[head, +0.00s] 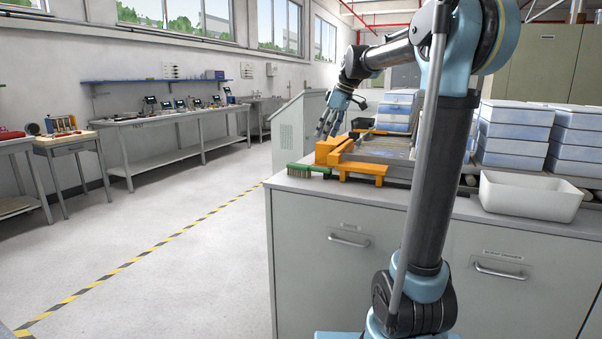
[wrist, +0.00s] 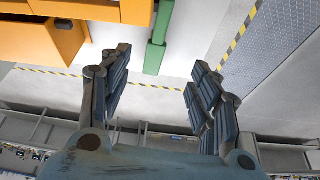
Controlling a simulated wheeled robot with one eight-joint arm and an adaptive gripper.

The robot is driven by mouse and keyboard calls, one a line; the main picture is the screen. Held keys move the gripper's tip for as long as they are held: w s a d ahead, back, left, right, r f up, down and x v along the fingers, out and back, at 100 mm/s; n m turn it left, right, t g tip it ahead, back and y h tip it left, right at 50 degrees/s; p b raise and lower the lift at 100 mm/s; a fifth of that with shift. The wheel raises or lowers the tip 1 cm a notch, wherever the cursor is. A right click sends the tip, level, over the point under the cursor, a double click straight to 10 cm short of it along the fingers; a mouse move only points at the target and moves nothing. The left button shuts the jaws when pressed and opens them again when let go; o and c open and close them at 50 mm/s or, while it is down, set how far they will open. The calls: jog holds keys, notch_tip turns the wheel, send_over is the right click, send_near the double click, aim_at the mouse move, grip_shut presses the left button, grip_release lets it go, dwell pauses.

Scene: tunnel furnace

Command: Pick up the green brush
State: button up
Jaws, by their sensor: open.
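The green brush (head: 306,170) lies at the left edge of the grey cabinet top in the head view, beside an orange fixture (head: 345,160). In the wrist view the green brush (wrist: 160,35) shows at the top, its handle pointing down into the picture, right of the orange block (wrist: 40,38). My gripper (head: 327,132) is above the orange fixture in the head view. In the wrist view my gripper (wrist: 158,68) has its two fingers spread wide with nothing between them. The brush lies beyond the fingertips, apart from them. The bristles are not clear in the wrist view.
A white bin (head: 530,197) stands on the right of the cabinet top. Stacked blue-and-white boxes (head: 512,135) stand behind it. A grey slanted housing (head: 298,130) is behind the cabinet's left end. The floor left of the cabinet is clear, with a yellow-black line.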

send_near(309, 166)
jog(key=x, duration=0.5)
jog(key=shift+s+d+f, duration=0.25)
jog(key=shift+f, duration=0.1)
jog(key=shift+a+x, duration=0.15)
jog(key=shift+x, duration=1.15)
jog(key=shift+a+x, duration=0.1)
jog(key=shift+x, duration=1.25)
jog(key=shift+w+r, duration=0.15)
jog(key=shift+w, duration=0.05)
jog(key=c, duration=1.2)
